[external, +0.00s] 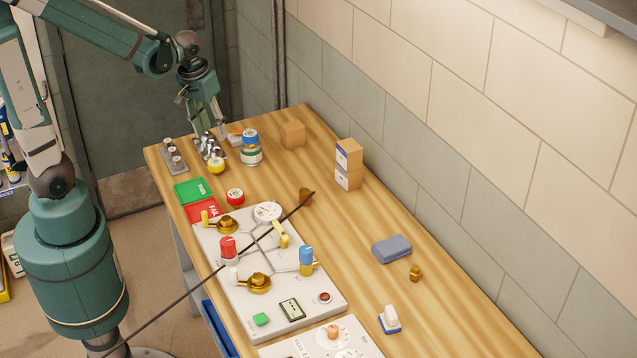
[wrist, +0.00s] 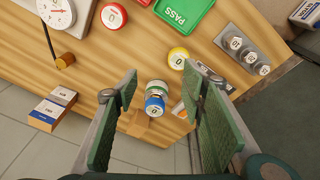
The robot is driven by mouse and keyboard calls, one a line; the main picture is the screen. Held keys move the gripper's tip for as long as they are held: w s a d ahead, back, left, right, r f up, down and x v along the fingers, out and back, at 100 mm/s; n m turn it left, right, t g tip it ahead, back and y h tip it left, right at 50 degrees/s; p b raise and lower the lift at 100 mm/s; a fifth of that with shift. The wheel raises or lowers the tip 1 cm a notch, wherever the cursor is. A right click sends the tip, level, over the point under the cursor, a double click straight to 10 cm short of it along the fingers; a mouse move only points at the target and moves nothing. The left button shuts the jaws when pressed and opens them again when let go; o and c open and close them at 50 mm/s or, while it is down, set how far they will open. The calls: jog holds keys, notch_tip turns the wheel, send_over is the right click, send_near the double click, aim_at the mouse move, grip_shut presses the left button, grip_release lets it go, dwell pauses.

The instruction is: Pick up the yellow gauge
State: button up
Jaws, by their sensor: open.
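The yellow gauge (external: 216,166) is a small round piece with a yellow rim and white face. It stands on the wooden table near its far end, in front of some metal fittings. In the wrist view the yellow gauge (wrist: 178,57) lies beyond the fingertips, nearer the right finger, and nothing touches it. My gripper (external: 211,133) is open above the far end of the table, slightly behind the gauge. In the wrist view my gripper (wrist: 160,76) shows two green fingers wide apart, with no object held between them.
A grey rack (external: 171,160) is at left. A green PASS tray (external: 193,190) and a red gauge (external: 235,196) lie nearer. A valve panel (external: 300,325) fills the table's middle.

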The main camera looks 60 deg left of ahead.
aim_at(215, 162)
jog(key=a+f+n, duration=0.1)
jog(key=f, duration=0.2)
jog(key=a+f+g+b, duration=0.1)
jog(key=a+f, duration=0.1)
jog(key=f, duration=0.1)
jog(key=w+a+f+n+g, duration=0.1)
jog(key=a+f, duration=0.1)
jog(key=f, duration=0.2)
jog(key=shift+w+n+b, duration=0.1)
jog(key=shift+n+b, duration=0.2)
jog(key=shift+f, duration=1.25)
jog(key=shift+w+a+f+b, duration=0.1)
jog(key=shift+f+b, duration=0.1)
jog(key=shift+f, duration=1.1)
jog(key=shift+w+a+f+b, duration=0.1)
jog(key=shift+f+b, duration=0.1)
jog(key=shift+f, duration=1.1)
jog(key=shift+c, duration=0.3)
jog(key=c, duration=0.7)
